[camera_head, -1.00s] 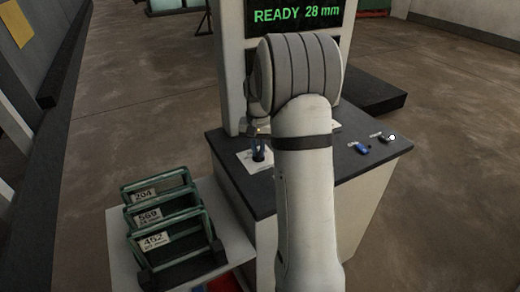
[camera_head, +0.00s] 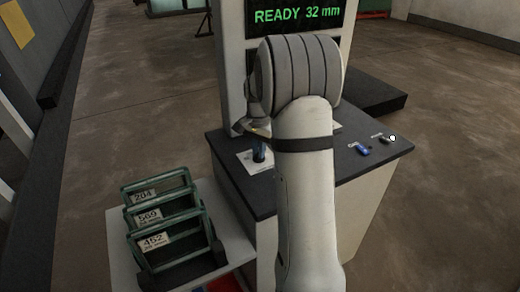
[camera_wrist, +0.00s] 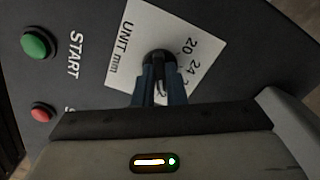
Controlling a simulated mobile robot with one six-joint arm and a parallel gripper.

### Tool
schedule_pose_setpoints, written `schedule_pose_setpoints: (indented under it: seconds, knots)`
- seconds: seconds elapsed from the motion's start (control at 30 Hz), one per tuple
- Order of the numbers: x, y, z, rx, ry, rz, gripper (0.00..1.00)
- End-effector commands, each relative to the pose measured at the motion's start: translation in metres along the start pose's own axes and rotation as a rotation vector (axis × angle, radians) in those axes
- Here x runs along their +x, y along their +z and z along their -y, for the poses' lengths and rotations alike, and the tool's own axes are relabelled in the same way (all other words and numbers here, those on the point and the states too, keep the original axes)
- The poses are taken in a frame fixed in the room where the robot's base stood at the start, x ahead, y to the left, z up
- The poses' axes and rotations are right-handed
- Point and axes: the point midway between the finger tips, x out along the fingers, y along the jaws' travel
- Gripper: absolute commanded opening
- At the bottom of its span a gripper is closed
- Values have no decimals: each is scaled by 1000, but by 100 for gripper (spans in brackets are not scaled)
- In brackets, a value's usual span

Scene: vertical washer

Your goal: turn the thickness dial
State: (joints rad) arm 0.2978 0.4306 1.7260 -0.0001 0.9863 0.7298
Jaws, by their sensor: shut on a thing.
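The thickness dial (camera_wrist: 158,58) is a dark round knob on a white scale plate (camera_wrist: 125,55), seen in the wrist view. The plate reads "UNIT mm", with 20 and 24 visible; the rest of the scale is hidden behind my gripper. My gripper (camera_wrist: 159,78) has its two blue fingers shut on the dial. In the head view my gripper (camera_head: 261,152) is over the plate (camera_head: 250,165) at the left of the dark panel top, and my arm hides part of it. The display (camera_head: 297,16) reads "READY 32 mm".
A green START button (camera_wrist: 37,44) and a red button (camera_wrist: 42,112) sit left of the dial in the wrist view. A rack (camera_head: 165,225) with numbered green frames stands at lower left.

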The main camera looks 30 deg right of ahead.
Motion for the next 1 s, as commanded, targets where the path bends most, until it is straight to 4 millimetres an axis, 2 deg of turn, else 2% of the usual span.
schedule_pose_setpoints:
  seconds: [0.27,0.3,0.53,0.83,1.0]
  knots:
    - [-4,-3,2,2,-9,-11,0]
    - [-4,-3,2,2,-9,-10,13]
    - [-2,-2,1,1,-5,-5,32]
    - [-5,-1,0,0,-3,-4,33]
    - [-28,-2,1,0,-5,-6,33]
